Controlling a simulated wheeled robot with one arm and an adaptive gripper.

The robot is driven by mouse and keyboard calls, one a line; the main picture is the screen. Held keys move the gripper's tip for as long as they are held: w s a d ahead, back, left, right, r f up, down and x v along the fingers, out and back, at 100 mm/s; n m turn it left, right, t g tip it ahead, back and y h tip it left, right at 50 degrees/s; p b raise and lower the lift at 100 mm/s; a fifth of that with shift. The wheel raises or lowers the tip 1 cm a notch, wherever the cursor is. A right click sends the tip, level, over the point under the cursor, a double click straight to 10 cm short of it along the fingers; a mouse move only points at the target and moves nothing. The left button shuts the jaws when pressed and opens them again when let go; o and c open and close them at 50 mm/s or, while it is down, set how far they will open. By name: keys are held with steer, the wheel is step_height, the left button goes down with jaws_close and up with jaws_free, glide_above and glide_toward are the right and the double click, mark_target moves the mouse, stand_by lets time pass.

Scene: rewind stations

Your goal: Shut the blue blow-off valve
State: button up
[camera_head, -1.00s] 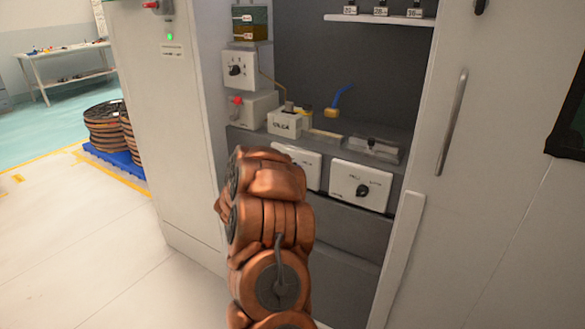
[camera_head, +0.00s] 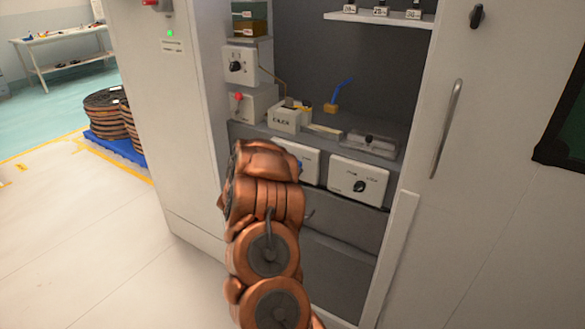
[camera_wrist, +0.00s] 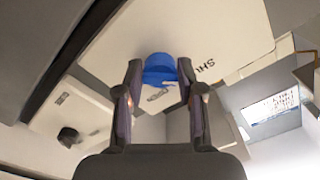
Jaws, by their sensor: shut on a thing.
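The blue valve knob (camera_wrist: 160,68) shows in the wrist view on a white panel (camera_wrist: 222,28) with dark lettering, partly readable as "SHU". My gripper (camera_wrist: 160,82) has one finger on each side of the knob and is shut on it. In the head view a small blue spot (camera_head: 299,165) shows at the left white panel (camera_head: 310,167), right beside my copper-coloured arm. My arm hides the gripper and most of that panel there. I cannot read the knob's setting.
To the right is a white panel with a black knob (camera_head: 359,186).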

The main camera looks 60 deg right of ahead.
steer(key=shift+f, duration=0.1)
steer(key=o, duration=1.1)
steer(key=a, duration=1.2)
steer(key=shift+s, duration=0.25)
